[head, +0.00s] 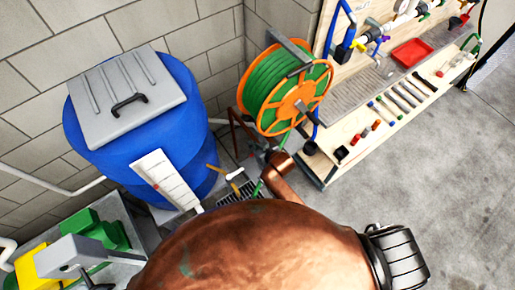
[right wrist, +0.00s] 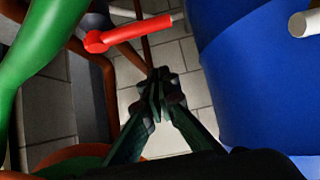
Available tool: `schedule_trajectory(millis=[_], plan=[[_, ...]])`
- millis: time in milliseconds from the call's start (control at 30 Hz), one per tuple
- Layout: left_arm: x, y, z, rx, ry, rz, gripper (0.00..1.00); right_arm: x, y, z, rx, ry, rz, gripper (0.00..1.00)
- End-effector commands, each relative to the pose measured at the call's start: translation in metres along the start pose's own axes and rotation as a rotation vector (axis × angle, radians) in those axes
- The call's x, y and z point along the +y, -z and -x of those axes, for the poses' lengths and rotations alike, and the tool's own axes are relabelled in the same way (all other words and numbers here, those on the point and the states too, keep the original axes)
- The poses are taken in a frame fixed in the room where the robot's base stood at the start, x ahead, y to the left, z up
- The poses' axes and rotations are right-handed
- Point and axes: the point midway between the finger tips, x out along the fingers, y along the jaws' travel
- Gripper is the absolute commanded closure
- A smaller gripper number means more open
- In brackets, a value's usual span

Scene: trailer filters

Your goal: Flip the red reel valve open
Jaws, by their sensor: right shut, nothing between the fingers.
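The red valve handle (right wrist: 135,32) shows in the right wrist view, up and left of my fingertips. It has a round hub at its left end and a lever reaching right and slightly up. I cannot make it out in the head view. My right gripper (right wrist: 158,85) has its fingertips together, empty, below the lever and apart from it in the picture. In the head view my right gripper (head: 264,153) is small and dark below the reel, partly hidden by my copper-coloured arm. The hose reel (head: 285,90) has orange sides and green hose. My left gripper is not in view.
A blue barrel (head: 150,120) with a grey lid stands left of the reel; it fills the right of the wrist view (right wrist: 260,75). Green hose (right wrist: 35,50) hangs close at the left there. A wooden workbench (head: 350,135) with tools stands right of the reel. Open floor lies right.

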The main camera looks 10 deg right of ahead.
Motion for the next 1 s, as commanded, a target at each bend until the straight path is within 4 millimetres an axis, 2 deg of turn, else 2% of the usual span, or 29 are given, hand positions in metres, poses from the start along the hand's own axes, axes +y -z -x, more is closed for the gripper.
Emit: schedule_trajectory(millis=[33,100,200,400,1000], plan=[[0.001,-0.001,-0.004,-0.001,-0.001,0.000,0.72,0.000,-0.001,-0.013,-0.001,0.000,0.001,1.00],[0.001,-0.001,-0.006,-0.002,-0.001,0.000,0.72,-0.001,-0.003,-0.023,-0.003,0.001,0.000,1.00],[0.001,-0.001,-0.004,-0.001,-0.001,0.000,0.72,0.000,-0.021,-0.012,-0.004,0.000,-0.001,1.00],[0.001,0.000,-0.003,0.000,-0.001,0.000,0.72,0.000,-0.035,-0.006,-0.001,0.000,0.000,1.00],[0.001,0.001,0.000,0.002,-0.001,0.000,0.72,0.006,-0.040,-0.001,-0.001,0.007,0.009,1.00]])
